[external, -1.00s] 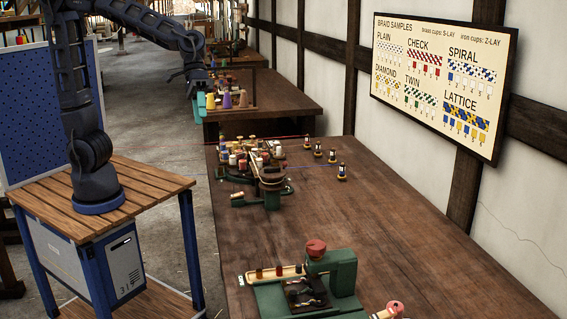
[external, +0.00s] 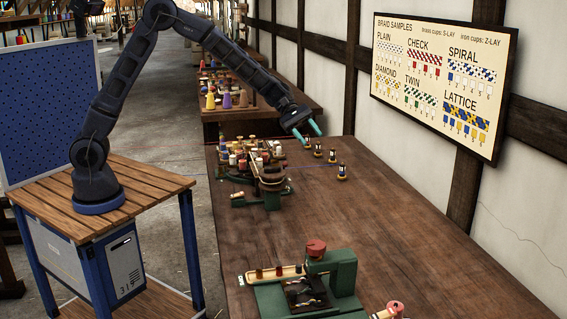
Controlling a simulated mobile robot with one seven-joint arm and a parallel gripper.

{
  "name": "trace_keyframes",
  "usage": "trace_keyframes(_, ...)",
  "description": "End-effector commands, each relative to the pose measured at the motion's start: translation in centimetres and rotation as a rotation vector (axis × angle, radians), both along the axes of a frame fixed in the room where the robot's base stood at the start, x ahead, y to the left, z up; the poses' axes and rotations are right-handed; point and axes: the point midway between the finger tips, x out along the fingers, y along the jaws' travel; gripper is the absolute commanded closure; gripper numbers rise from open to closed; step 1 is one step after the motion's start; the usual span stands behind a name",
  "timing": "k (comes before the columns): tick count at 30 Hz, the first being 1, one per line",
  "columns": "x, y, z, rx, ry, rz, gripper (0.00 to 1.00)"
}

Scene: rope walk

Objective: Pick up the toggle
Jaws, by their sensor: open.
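I cannot make out for certain which thing is the toggle. A small tan wooden piece (external: 237,195) lies by the left front of the green braiding machine (external: 271,198) and could be it, but it is too small to tell. My gripper (external: 311,133) has two teal fingers spread apart, with nothing visible between them. It hangs over the far part of the long bench, behind and to the right of the machine. Its fingertips show just above the farthest small bobbin (external: 307,143); whether they touch it cannot be told.
Small dark bobbins (external: 332,156) stand in a row on the bench (external: 410,235), with thin threads running to the machine. A green device with a red knob (external: 316,247) stands at the front. Coloured cones (external: 227,100) stand on the bench behind. The bench's right middle is clear.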

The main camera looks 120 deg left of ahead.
Motion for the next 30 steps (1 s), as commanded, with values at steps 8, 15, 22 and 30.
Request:
trace_keyframes(8, -2.1, 12.9, -7.8, -0.211, -0.042, 0.307, 0.53)
trace_keyframes(15, -6.2, 22.7, -14.9, -0.38, -0.095, 0.557, 0.53)
trace_keyframes(22, -9.1, 27.7, -18.9, -0.471, -0.133, 0.693, 0.53)
trace_keyframes(30, -7.5, 28.7, -20.5, -0.486, -0.139, 0.715, 0.53)
